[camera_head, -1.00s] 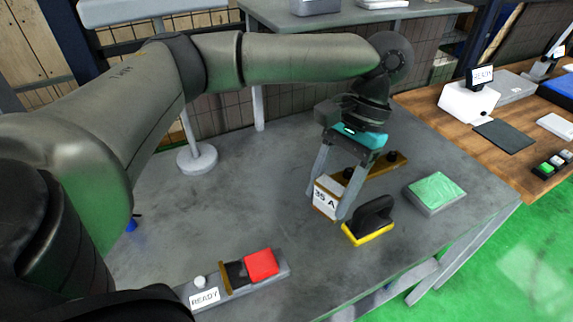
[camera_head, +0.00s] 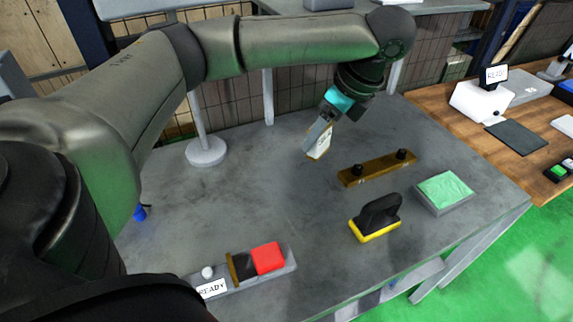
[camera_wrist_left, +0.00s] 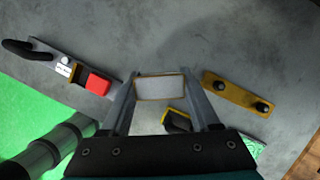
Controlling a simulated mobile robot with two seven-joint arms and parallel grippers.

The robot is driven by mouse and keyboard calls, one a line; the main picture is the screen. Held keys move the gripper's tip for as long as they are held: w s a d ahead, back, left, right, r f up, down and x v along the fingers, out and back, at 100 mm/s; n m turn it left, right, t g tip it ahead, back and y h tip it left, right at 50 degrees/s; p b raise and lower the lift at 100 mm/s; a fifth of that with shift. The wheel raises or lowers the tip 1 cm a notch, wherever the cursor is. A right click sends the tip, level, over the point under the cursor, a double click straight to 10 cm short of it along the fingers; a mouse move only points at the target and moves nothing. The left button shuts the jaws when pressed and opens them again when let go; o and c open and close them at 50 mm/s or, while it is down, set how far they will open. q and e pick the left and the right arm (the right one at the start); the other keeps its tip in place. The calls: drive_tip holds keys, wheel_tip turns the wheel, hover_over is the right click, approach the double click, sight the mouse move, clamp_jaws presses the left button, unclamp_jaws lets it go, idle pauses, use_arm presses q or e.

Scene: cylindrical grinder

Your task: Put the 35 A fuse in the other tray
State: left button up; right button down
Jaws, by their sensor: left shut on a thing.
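My left gripper (camera_head: 318,138) is shut on the 35 A fuse (camera_head: 322,149), a pale block with a brown edge. The fuse is tilted and appears held above the grey table, left of the brown bar. In the left wrist view the fuse (camera_wrist_left: 160,87) sits between the two fingers, its pale face showing. Its "35 A" marking is not readable now. A grey tray with a green pad (camera_head: 444,188) stands at the right of the table. I cannot tell which thing is the other tray. My right gripper is not in view.
A brown bar with two black knobs (camera_head: 377,169) and a yellow-based block with a black handle (camera_head: 376,220) are on the table. A grey unit with a red block (camera_head: 268,257) and READY sign is in front. The table's middle-left is clear.

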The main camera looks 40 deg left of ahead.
use_arm(q)
drive_tip(key=w+a+r+m+t, duration=0.2)
drive_tip(key=a+m, duration=0.2)
drive_tip(key=m, duration=0.2)
drive_tip(key=shift+h, duration=0.3)
drive_tip(key=f+b, duration=0.2)
drive_tip(key=f, duration=0.8)
drive_tip(key=f+b, duration=0.3)
drive_tip(key=f, duration=0.6)
drive_tip(key=shift+a+f, duration=0.2)
drive_tip(key=shift+f, duration=0.2)
drive_tip(key=o, duration=1.5)
drive_tip(key=shift+c, duration=0.2)
